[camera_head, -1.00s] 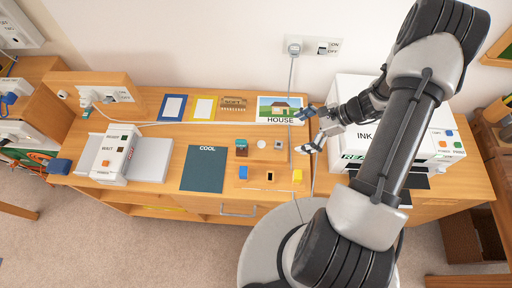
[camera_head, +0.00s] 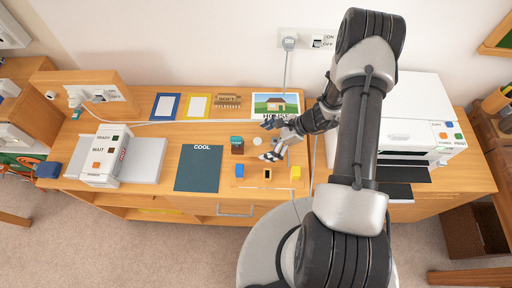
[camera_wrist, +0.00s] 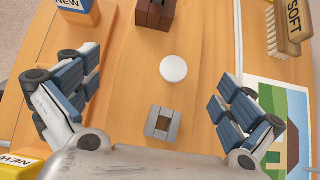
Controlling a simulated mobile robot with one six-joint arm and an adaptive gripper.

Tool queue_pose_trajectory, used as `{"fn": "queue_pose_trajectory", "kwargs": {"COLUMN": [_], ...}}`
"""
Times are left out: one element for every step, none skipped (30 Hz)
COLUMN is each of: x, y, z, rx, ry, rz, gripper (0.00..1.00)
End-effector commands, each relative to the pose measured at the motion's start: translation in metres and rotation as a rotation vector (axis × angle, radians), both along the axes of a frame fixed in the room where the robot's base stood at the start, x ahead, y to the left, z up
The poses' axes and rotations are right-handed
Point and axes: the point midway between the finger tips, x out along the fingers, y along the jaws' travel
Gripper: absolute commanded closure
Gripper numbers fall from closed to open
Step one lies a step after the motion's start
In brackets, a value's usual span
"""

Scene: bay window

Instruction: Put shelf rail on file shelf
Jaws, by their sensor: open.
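My gripper (camera_head: 268,141) is open and empty above the small items on the wooden desk; it also shows in the wrist view (camera_wrist: 158,95). A white round disc (camera_wrist: 173,68) lies between its spread fingers. I cannot tell with certainty which item is the shelf rail. I cannot pick out the file shelf for sure either; open shelf space (camera_head: 185,208) shows under the desk top, and a wooden unit stands at far left (camera_head: 25,105).
A SOFT brush (camera_head: 228,100) and house picture (camera_head: 275,104) lie behind. A dark COOL mat (camera_head: 198,168) is left. A white printer (camera_head: 425,110) stands right. A cable hangs behind.

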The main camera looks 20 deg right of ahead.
Motion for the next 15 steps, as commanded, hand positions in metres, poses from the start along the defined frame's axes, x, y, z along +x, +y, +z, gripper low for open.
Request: {"fn": "queue_pose_trajectory", "kwargs": {"x": [0.003, 0.004, 0.005, 0.006, 0.006, 0.007, 0.007, 0.008, 0.008, 0.008, 0.008, 0.008, 0.008, 0.008, 0.008], "y": [0.007, 0.009, 0.013, 0.016, 0.017, 0.019, 0.020, 0.021, 0.021, 0.021, 0.021, 0.021, 0.021, 0.021, 0.021], "z": [-0.009, -0.012, -0.015, -0.018, -0.020, -0.021, -0.022, -0.023, -0.023, -0.023, -0.022, -0.022, -0.022, -0.022, -0.022], "rx": [0.000, 0.000, 0.000, 0.001, 0.002, 0.001, 0.001, 0.001, 0.000, 0.000, 0.000, 0.000, 0.000, 0.000, 0.000], "ry": [0.000, 0.001, 0.001, 0.001, 0.002, 0.001, 0.001, 0.000, 0.001, 0.001, 0.000, 0.000, 0.000, 0.000, 0.000], "rz": [0.004, 0.004, 0.004, 0.003, 0.002, 0.001, 0.001, 0.001, 0.001, 0.001, 0.000, 0.000, 0.000, 0.000, 0.000], "gripper": [0.00, 0.00, 0.00, 0.00, 0.00, 0.00, 0.00, 0.00, 0.00, 0.00, 0.00, 0.00, 0.00, 0.00, 0.02]}}
